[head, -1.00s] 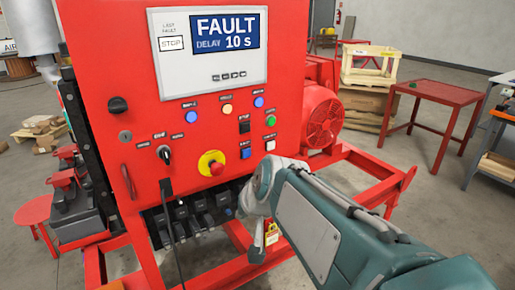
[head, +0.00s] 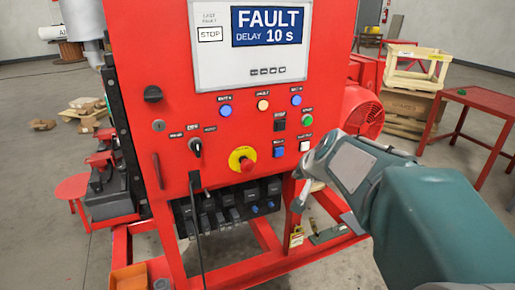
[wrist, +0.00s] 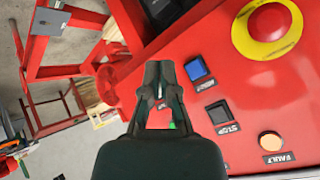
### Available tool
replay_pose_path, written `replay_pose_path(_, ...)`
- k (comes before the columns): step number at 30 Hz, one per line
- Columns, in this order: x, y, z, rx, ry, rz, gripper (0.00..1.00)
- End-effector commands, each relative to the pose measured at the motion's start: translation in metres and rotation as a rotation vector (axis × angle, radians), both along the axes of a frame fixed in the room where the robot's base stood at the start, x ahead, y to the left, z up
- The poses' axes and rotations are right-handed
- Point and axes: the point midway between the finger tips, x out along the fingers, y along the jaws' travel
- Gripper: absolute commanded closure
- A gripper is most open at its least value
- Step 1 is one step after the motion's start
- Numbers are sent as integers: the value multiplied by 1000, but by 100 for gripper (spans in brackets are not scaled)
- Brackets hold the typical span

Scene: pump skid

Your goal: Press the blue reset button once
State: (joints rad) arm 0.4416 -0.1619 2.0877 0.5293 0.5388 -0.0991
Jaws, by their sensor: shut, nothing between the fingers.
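The blue reset button (head: 278,153) is a small square button low on the red panel, right of the red-and-yellow emergency stop (head: 242,160). In the wrist view the blue button (wrist: 196,69) is in plain sight, with its label below it. My gripper (wrist: 163,75) is shut and empty. Its fingertips show left of the blue button in that view and seem apart from the panel; the exact gap is unclear. In the head view my wrist is right of the button, and the fingers are hard to make out.
A black stop button (head: 280,125), green start button (head: 306,120) and white button (head: 305,146) surround the reset button. The display (head: 251,40) reads FAULT, DELAY 10 s. A black cable (head: 197,225) hangs below the panel. A red table (head: 470,100) stands at the right.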

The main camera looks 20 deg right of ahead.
Motion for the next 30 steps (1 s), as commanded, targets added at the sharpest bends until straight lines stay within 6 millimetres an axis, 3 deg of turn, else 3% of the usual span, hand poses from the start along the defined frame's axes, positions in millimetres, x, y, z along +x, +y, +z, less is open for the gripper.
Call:
replay_pose_path(18,73,4,0,0,1,1,100)
replay_pose_path(30,83,3,0,1,0,-1,100)
